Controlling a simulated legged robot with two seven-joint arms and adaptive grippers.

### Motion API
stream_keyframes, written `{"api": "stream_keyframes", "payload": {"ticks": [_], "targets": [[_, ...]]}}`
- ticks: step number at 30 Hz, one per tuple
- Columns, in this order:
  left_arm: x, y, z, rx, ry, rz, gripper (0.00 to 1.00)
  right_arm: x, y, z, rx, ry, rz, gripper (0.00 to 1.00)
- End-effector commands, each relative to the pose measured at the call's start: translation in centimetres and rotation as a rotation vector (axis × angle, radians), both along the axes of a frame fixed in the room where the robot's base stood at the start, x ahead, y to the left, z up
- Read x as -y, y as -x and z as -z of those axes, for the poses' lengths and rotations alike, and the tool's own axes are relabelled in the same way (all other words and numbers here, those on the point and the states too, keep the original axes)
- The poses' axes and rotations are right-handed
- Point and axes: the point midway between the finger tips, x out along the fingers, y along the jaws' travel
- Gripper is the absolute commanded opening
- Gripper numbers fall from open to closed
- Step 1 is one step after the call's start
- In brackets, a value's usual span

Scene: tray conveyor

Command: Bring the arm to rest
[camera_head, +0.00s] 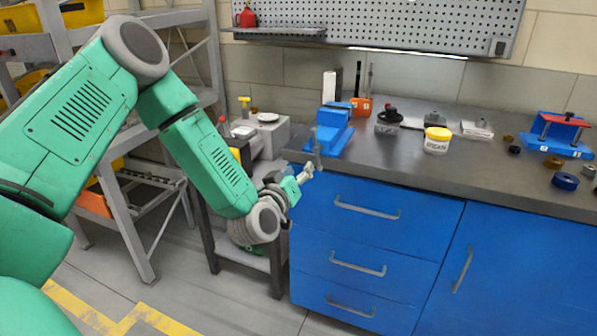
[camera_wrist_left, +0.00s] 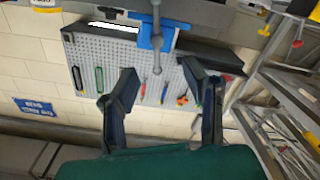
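My left arm (camera_head: 210,165) is green and grey and comes in from the left of the head view, bent at the elbow. My left gripper (camera_head: 306,176) is at the left front corner of the workbench, in front of the blue drawers. In the left wrist view the two dark fingers of the left gripper (camera_wrist_left: 160,80) stand wide apart with nothing between them. The pegboard wall shows behind them at a distance. My right arm and right gripper are in neither view.
A blue vise (camera_head: 328,130) stands on the workbench (camera_head: 400,158), close behind the gripper. A grease tub (camera_head: 437,140) and a blue fixture (camera_head: 555,134) stand further right. A metal rack (camera_head: 140,200) is behind the arm. The floor before the drawers is clear.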

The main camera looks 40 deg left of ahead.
Motion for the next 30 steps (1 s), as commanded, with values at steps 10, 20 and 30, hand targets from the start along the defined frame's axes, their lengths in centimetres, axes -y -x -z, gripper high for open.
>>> {"api": "stream_keyframes", "payload": {"ticks": [10,20,30], "targets": [[0.1,0.0,0.1,-0.003,0.0,0.003,0.39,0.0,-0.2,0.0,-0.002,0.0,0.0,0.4],[8.5,5.9,11.6,-0.417,-0.031,0.241,0.39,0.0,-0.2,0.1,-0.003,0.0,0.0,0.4],[13.8,26.1,25.2,-1.171,-0.124,0.497,0.39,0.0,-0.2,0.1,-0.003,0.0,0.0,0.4]]}}
